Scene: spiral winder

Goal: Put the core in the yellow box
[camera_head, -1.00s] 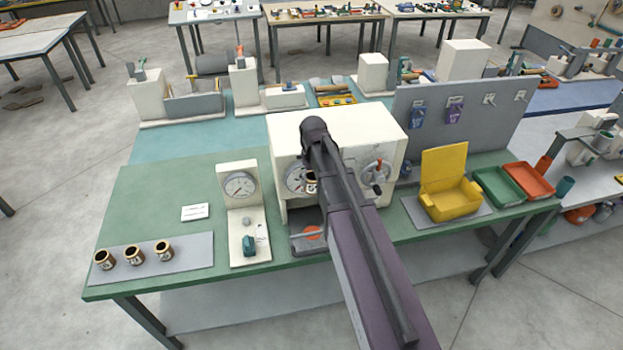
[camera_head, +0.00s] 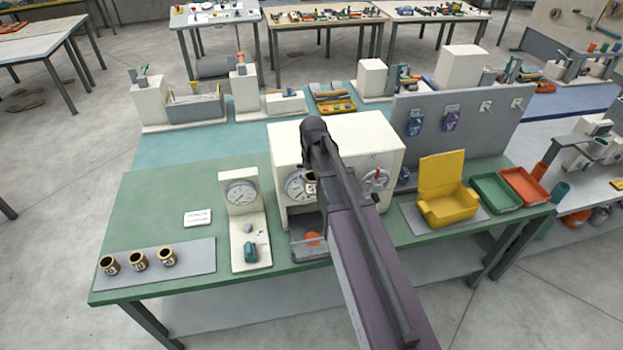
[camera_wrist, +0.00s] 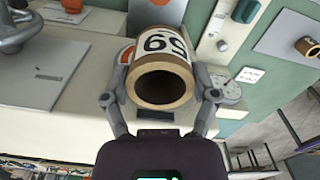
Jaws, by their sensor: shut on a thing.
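In the wrist view a core (camera_wrist: 162,64), a hollow tan tube with a white label and black digits, sits between the two fingers of my gripper (camera_wrist: 163,98). The fingers press on its sides and its open end faces the camera. In the head view my dark arm hides most of my gripper, and only a small part of the core (camera_head: 311,187) shows in front of the white machine. The yellow box (camera_head: 449,209) stands on a grey mat to the right of my arm, with its lid raised. Its inside is hardly visible.
Three other cores (camera_head: 138,260) stand on a grey mat at the bench's left front. A gauge stand (camera_head: 243,215) and the white machine (camera_head: 375,140) stand mid-bench. Green (camera_head: 495,192) and orange (camera_head: 525,185) trays lie right of the box. A grey panel (camera_head: 470,120) rises behind it.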

